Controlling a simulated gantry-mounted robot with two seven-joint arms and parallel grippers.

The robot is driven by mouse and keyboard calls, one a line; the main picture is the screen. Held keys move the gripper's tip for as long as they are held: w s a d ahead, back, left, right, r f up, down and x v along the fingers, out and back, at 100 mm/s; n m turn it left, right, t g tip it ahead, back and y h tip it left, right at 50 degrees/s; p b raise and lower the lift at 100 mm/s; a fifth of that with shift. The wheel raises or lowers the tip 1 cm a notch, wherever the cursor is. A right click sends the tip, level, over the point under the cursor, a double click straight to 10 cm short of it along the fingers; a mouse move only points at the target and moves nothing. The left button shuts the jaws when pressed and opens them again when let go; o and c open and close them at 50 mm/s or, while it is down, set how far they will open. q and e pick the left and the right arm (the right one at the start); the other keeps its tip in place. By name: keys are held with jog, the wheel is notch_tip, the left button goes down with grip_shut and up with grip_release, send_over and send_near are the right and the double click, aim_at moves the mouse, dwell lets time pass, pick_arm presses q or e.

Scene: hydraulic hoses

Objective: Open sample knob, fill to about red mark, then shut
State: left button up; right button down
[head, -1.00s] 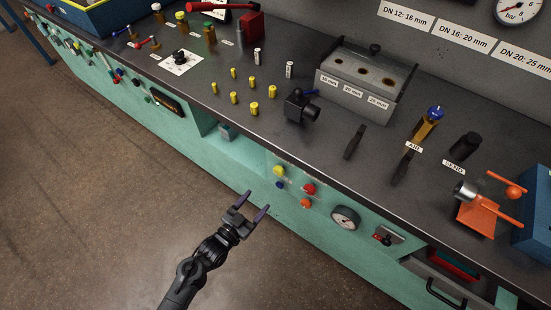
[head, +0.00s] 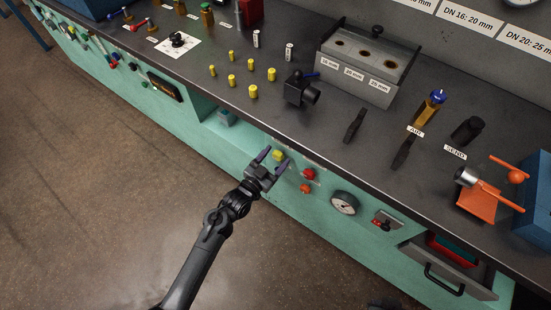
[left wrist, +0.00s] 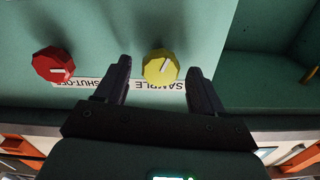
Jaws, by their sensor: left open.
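The yellow sample knob (head: 278,155) is on the green front panel below the bench edge. In the left wrist view the yellow knob (left wrist: 160,67) has a white pointer line and a "SAMPLE" label (left wrist: 158,86). My left gripper (head: 272,162) is open at this knob. Its fingers stand on either side of the knob in the left wrist view, with gaps showing. A small pale container (head: 226,117) stands in the panel recess left of the knob; its fill level and any red mark are too small to make out. My right gripper is not in view.
A red knob (left wrist: 53,65) labelled "SHUT-OFF" sits beside the sample knob. The bench edge overhangs the panel. The floor in front is clear.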

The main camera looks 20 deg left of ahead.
pick_arm(q)
jog(key=shift+w, duration=0.25)
jog(key=shift+c, duration=0.3)
jog(key=c, duration=1)
jog(key=shift+r+n+p, duration=0.15)
jog(key=shift+n+p, duration=0.15)
jog(key=shift+p, duration=0.1)
jog(key=shift+r+n+p, duration=0.15)
jog(key=shift+n+p, duration=1.25)
jog(key=shift+n, duration=0.2)
jog(key=shift+f+n, duration=0.25)
jog(key=shift+n, duration=0.25)
